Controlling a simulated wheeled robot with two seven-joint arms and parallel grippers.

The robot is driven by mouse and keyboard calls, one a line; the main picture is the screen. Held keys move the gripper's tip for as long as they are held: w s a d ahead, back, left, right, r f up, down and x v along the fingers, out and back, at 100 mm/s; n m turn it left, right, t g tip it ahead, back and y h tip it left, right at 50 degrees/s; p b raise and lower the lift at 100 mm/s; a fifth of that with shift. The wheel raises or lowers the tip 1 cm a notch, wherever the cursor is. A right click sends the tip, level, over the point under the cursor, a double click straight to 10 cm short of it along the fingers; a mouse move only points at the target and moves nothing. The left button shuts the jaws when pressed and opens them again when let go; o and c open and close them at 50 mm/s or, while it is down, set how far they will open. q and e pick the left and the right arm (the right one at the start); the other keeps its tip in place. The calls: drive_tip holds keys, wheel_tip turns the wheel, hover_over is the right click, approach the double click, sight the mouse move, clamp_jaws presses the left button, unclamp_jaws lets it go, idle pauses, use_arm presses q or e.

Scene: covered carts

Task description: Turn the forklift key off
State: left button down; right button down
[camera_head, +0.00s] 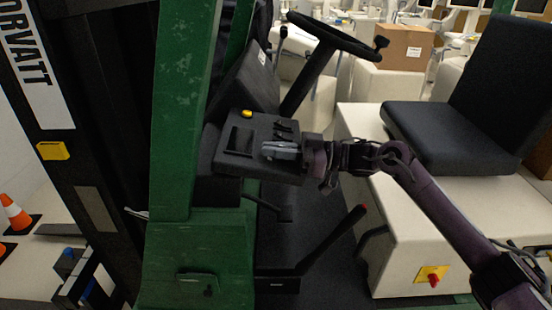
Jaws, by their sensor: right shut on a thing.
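The forklift's dark control panel (239,142) is at the middle left, below the steering wheel. It carries a yellow button (247,114) and a few small dark levers (283,127). My right gripper (268,151) reaches in from the right, with its grey fingers at the panel's right part. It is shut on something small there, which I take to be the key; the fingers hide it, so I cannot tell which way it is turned. My left gripper is not in view.
A black steering wheel (338,36) stands above the panel. A green post (180,110) is to the left. A black seat (440,138) on a pale body is to the right. A lever with a red tip (345,228) rises below my right arm. A cardboard box (404,47) is behind.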

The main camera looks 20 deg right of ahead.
drive_tip(key=shift+n+g+b, duration=0.3)
drive_tip(key=shift+n+g, duration=0.1)
drive_tip(key=shift+g, duration=0.1)
drive_tip(key=c, duration=1.6)
unclamp_jaws()
drive_tip(key=shift+o, duration=0.2)
drive_tip(key=b+v, duration=0.3)
drive_tip(key=v, duration=0.4)
drive_tip(key=shift+d, duration=0.35)
